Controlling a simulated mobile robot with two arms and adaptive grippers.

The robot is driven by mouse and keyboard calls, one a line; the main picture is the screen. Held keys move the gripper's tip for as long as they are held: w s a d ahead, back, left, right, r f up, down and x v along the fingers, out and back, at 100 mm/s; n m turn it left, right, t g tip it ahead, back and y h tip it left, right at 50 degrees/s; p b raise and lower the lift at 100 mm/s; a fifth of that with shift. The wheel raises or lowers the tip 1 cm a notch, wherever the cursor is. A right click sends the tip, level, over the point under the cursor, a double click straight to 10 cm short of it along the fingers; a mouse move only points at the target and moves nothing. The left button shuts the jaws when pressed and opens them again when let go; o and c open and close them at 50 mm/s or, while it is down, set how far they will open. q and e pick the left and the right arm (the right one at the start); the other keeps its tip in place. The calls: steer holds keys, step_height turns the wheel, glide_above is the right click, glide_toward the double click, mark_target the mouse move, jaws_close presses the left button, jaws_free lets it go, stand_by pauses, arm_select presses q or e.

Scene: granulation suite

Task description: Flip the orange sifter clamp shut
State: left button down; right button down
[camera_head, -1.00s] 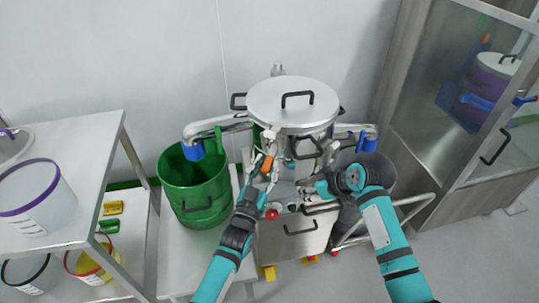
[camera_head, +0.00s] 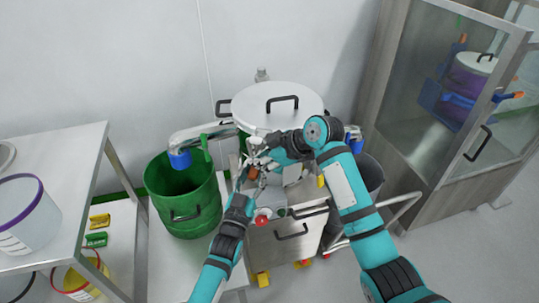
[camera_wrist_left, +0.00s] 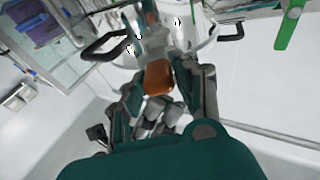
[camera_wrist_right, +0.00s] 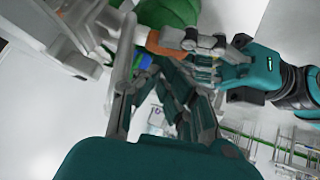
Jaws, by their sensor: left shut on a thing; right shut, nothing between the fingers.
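The steel sifter (camera_head: 277,105) stands at the back centre with a round lid and black handles. Its orange clamp handle (camera_head: 253,174) is at the front left, below the lid. My left gripper (camera_head: 256,170) is shut on the orange clamp; the left wrist view shows the orange part (camera_wrist_left: 158,77) between its fingers (camera_wrist_left: 160,90). My right gripper (camera_head: 259,150) is shut and empty, reaching across the sifter's front close to the left fingers. The right wrist view shows the orange part (camera_wrist_right: 158,43) just beyond the right fingers. The clamp's latch end is hidden by the grippers.
A green bin (camera_head: 188,205) stands left of the sifter, and a dark grey bin (camera_head: 371,175) to its right. A steel cabinet with a red knob (camera_head: 262,219) is below. A shelf table (camera_head: 60,150) is far left, a glass-fronted cabinet (camera_head: 440,100) right.

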steer(key=shift+w+a+f, duration=0.25)
steer(key=shift+a+f, duration=0.2)
arm_select(q)
steer(key=shift+s, duration=0.1)
arm_select(e)
steer(key=shift+s+d+f+t, duration=0.1)
steer(key=shift+d+f+t, duration=0.15)
steer(key=shift+f, duration=0.5)
arm_select(q)
steer(key=c, duration=1)
jaws_free()
arm_select(e)
steer(key=shift+a+f, duration=0.1)
